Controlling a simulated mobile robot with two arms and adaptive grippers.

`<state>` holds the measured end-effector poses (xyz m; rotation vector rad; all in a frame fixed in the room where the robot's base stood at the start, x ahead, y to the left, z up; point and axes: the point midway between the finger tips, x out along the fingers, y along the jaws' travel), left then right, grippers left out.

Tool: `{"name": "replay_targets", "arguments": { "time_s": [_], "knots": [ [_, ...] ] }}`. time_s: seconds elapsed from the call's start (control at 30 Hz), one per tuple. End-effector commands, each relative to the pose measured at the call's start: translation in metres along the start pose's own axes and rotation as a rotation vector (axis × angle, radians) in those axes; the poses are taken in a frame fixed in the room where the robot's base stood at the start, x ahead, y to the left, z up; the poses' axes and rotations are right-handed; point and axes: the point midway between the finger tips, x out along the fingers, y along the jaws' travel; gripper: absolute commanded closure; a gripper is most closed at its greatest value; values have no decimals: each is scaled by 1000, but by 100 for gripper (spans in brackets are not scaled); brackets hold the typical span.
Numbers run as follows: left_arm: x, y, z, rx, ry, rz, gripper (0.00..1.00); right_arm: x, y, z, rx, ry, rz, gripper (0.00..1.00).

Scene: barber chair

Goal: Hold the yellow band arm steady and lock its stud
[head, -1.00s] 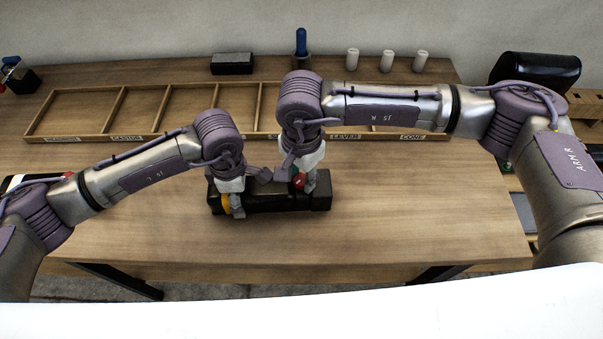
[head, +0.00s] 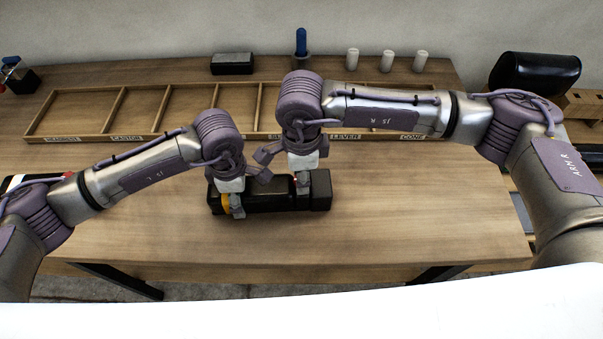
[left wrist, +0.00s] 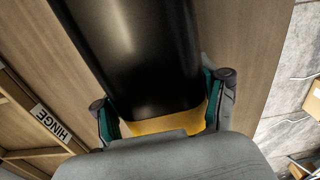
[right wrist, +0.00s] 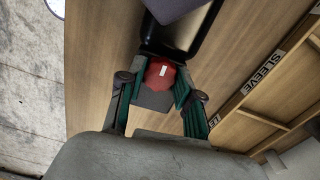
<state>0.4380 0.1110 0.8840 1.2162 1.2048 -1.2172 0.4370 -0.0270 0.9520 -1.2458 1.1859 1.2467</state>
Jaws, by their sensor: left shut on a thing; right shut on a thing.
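The black padded arm (head: 270,200) lies on the table, with a yellow band (head: 226,201) around its left end. The band (left wrist: 165,125) also shows in the left wrist view. My left gripper (head: 234,206) is shut on the banded end, with one finger on each side. At the right part of the arm is a red stud (right wrist: 159,74) with a white mark on its face. My right gripper (right wrist: 160,88) is shut on the stud, fingers on either side of it. In the head view the right gripper (head: 303,184) mostly hides the stud.
A wooden compartment tray (head: 68,135) with labels runs along the back of the table. Behind it stand a black block (head: 232,64), a blue-handled tool (head: 301,42) in a holder and white cylinders (head: 387,61). The table's front (head: 330,245) is clear.

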Motion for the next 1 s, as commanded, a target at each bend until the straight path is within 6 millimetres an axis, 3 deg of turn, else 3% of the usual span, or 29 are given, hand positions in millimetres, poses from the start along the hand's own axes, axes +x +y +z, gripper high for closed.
{"name": "replay_targets", "arguments": {
  "time_s": [0.53,0.57,0.7,1.0],
  "knots": [
    [0,0,0,0,1,0,95,-1,0,0,27,-1,-2,100],
    [0,0,0,0,1,0,95,-1,0,0,27,-1,-2,64],
    [0,0,0,0,1,0,95,-1,0,0,26,-1,-1,41],
    [0,0,0,0,1,0,95,-1,0,0,26,-1,-1,40]
  ]
}}
